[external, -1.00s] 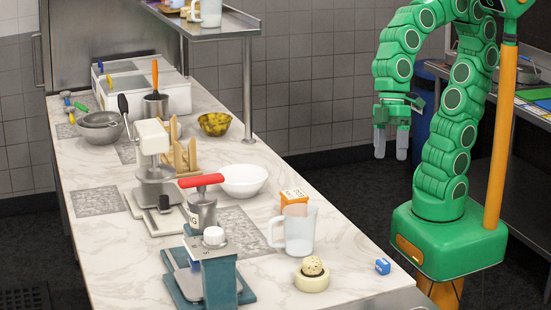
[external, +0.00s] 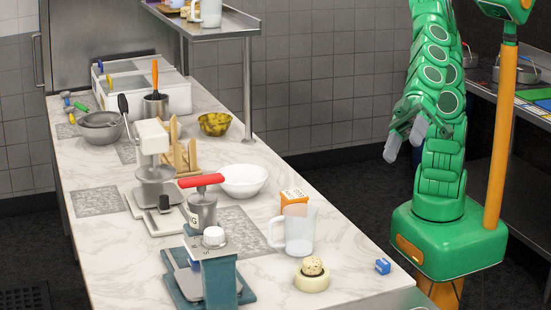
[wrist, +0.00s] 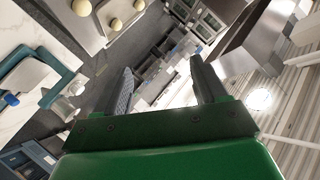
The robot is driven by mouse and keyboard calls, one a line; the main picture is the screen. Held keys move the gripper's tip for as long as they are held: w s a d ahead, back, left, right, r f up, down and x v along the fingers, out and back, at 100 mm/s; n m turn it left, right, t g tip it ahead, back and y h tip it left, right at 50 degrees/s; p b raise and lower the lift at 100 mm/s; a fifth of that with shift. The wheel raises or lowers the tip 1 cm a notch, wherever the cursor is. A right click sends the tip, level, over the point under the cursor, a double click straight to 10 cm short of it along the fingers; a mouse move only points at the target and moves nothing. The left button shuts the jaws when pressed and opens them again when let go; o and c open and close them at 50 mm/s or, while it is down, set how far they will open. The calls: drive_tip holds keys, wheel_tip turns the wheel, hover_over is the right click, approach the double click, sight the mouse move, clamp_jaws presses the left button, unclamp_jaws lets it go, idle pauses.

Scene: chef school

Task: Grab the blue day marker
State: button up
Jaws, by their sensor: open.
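The blue day marker (external: 383,266) is a small blue block with a pale mark on its face. It lies near the right edge of the counter (external: 348,283) in the external view. My gripper (external: 404,143) is open and empty, its pale fingers apart in the air beyond the counter's right edge. It is well above the marker and apart from it. In the wrist view the two dark fingers (wrist: 161,72) are spread with nothing between them. I cannot make out the marker in the wrist view.
Behind stand a clear jug (external: 299,231) and an orange box (external: 293,202). A teal scale-like device (external: 208,270) is farther left. The counter right around the marker is clear.

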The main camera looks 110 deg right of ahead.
drive_tip(key=s+f+m+t+h, duration=0.3)
drive_tip(key=f+m+h, duration=0.2)
drive_tip(key=f+h, duration=0.4)
drive_tip(key=s+d+f+h, duration=0.5)
drive_tip(key=s+d+h, duration=0.1)
drive_tip(key=s+d, duration=0.25)
approach(386, 261)
drive_tip(key=w+f, duration=0.1)
drive_tip(key=w, duration=0.2)
drive_tip(key=shift+w+d+f, duration=0.3)
drive_tip(key=shift+w+d, duration=0.1)
drive_tip(key=shift+w, duration=0.1)
drive_tip(key=shift+w+d+f, duration=0.35)
drive_tip(key=shift+w, duration=0.15)
drive_tip(key=shift+d+r+x, duration=0.1)
drive_tip(key=shift+r+x, duration=0.05)
drive_tip(key=shift+x, duration=0.6)
drive_tip(key=shift+d+r+x, duration=0.15)
drive_tip(key=shift+x, duration=0.65)
drive_tip(key=shift+w+d+f+n, duration=0.15)
drive_tip(key=shift+w+f, duration=0.05)
drive_tip(key=shift+w, duration=0.2)
drive_tip(key=shift+w+d+f+n, duration=0.15)
drive_tip(key=shift+w+f, duration=0.05)
drive_tip(key=shift+w, duration=0.2)
drive_tip(key=shift+c, duration=0.5)
